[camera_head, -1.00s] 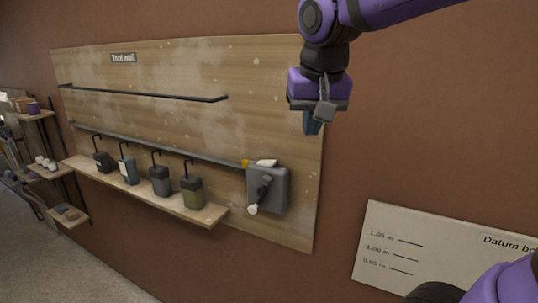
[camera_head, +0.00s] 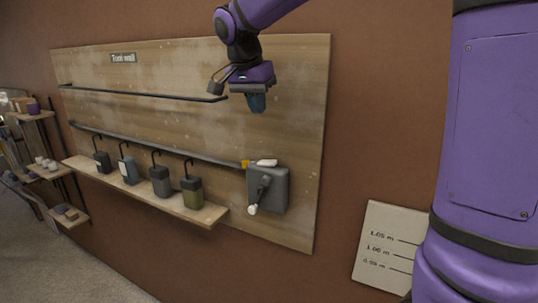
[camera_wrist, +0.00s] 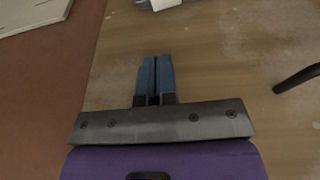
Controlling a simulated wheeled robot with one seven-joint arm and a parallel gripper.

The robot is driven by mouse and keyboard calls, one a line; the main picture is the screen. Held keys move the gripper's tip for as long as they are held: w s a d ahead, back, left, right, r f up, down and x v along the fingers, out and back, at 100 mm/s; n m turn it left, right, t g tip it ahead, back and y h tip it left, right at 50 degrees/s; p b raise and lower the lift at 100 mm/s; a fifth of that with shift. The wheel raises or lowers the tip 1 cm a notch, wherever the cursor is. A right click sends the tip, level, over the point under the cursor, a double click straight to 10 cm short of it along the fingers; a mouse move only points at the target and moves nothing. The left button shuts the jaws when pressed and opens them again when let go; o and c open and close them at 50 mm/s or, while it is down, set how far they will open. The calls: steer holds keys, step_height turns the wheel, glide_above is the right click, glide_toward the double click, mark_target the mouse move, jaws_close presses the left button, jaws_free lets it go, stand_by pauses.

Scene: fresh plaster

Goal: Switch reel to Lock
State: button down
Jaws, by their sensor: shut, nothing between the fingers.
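The reel (camera_head: 279,192) is a grey box on the lower right of the wooden tool wall in the head view. A dark crank with a white knob (camera_head: 252,210) is on its front. A white piece (camera_head: 267,162) lies along its top, and a small yellow-orange piece (camera_head: 245,164) is at its upper left. I cannot read any Lock marking. My gripper (camera_head: 257,108) is above the reel, apart from it, with blue fingers pointing down. The fingers are shut and empty in the wrist view (camera_wrist: 155,62). A white and grey part of the reel (camera_wrist: 163,4) shows at that view's top edge.
Two dark rails (camera_head: 150,93) cross the tool wall (camera_head: 290,80). Several hooked containers (camera_head: 160,181) stand on a wooden shelf (camera_head: 205,216) left of the reel. A pale datum board (camera_head: 380,250) is at lower right. Space between gripper and reel looks clear.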

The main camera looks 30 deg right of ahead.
glide_toward(271, 163)
steer(key=x, duration=0.3)
steer(key=w+x, duration=0.1)
steer(key=x, duration=0.1)
steer(key=shift+d+f, duration=0.15)
steer(key=shift+d, duration=0.15)
steer(key=shift+s+d+f, duration=0.15)
steer(key=shift+f, duration=0.8)
steer(key=shift+s+d+f+t+y, duration=0.1)
steer(key=shift+s+f+t+y, duration=0.15)
steer(key=shift+f+t, duration=0.2)
steer(key=shift+w+r, duration=0.1)
steer(key=shift+w, duration=0.05)
steer(key=shift+w+a+r, duration=0.25)
steer(key=shift+w+a, duration=0.2)
steer(key=shift+w, duration=0.05)
